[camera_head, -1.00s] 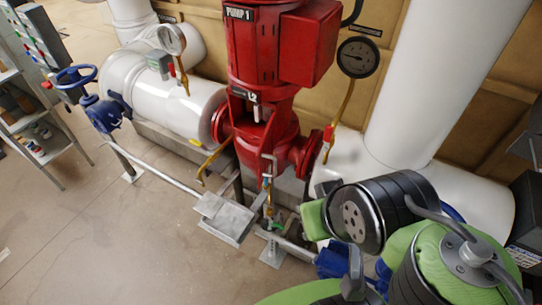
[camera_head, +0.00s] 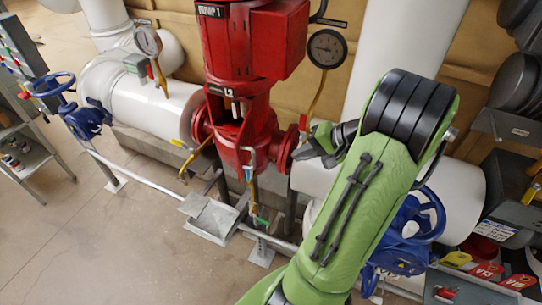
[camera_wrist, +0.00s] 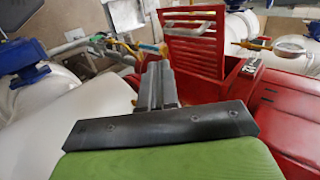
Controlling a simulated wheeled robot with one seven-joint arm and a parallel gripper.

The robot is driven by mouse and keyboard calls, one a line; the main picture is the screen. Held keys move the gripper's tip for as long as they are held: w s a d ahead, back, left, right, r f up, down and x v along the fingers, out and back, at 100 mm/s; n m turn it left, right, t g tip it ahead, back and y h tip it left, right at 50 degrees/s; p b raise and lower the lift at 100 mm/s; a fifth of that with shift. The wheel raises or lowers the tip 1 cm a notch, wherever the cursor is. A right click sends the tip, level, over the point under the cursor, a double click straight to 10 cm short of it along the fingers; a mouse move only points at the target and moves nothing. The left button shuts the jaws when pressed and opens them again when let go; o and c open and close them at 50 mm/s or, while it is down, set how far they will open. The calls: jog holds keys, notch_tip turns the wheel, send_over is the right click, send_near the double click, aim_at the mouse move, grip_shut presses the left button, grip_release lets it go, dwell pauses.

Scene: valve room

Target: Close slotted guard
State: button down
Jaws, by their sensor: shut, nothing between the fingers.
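The slotted guard (camera_wrist: 193,42) is a red panel with parallel slots in the wrist view. It stands out from the body of the red pump (camera_wrist: 285,105), swung open. In the head view I cannot clearly make out the guard, but the pump (camera_head: 245,50) shows a dark opening under its L2 label. My gripper (camera_head: 302,152) is shut and empty, beside the pump's right flange in the head view. In the wrist view my gripper (camera_wrist: 158,72) points toward the near lower edge of the guard; I cannot tell whether they touch.
White pipes (camera_head: 150,95) run on both sides of the pump. A blue valve wheel (camera_head: 415,215) is right of my arm. A metal bracket (camera_head: 210,217) is low in front.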

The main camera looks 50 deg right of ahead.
jog(key=w+r+x, duration=0.1)
jog(key=r+x, duration=0.1)
jog(key=x, duration=0.9)
jog(key=shift+w+a+f+b, duration=0.25)
jog(key=shift+w+a+b, duration=0.15)
jog(key=shift+w, duration=0.2)
